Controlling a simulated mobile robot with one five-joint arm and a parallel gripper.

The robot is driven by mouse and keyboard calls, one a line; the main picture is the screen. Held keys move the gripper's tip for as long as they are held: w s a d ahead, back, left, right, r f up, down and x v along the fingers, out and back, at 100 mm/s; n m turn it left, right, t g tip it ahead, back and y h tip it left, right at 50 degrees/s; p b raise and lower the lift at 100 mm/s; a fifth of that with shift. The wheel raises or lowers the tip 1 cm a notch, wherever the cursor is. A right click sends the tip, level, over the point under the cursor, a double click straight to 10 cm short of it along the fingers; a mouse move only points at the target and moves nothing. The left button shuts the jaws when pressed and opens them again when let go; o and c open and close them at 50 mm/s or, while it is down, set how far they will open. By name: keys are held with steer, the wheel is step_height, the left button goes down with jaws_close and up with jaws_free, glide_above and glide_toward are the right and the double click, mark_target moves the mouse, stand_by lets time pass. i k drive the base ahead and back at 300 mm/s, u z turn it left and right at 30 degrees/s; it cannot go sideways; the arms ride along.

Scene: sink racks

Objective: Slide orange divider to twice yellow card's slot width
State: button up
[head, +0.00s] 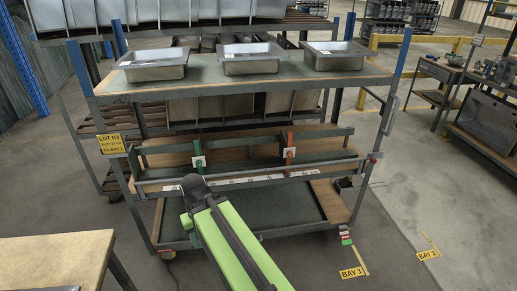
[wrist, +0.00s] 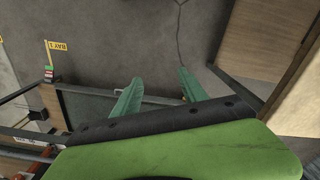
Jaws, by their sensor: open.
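The orange divider (head: 290,146) stands upright in the cart's middle rack, right of centre, with a pale square plate on its front. A green divider (head: 198,148) with a similar plate stands to its left, with a wide gap between them. The yellow card (head: 110,144) hangs on the cart's left post and has small print. A pale marked strip (head: 245,181) runs along the rack's front rail. My green arm reaches toward the cart in the head view, where my gripper's fingers are hidden. In the wrist view my gripper (wrist: 160,77) is open and empty, above the floor, apart from both dividers.
Several metal sinks (head: 251,58) stand on the cart's top shelf (head: 215,75). A wooden table (head: 58,258) is at the lower left. A BAY 1 floor sign (head: 352,272) lies near the cart's front right corner. Open floor lies to the right.

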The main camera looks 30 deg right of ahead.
mark_target(285, 144)
steer(key=u, duration=3.4)
steer(key=i, duration=0.1)
steer(key=z, duration=1.5)
steer(key=k, duration=0.85)
steer(key=z, duration=0.95)
steer(key=i, duration=1)
steer(key=z, duration=0.05)
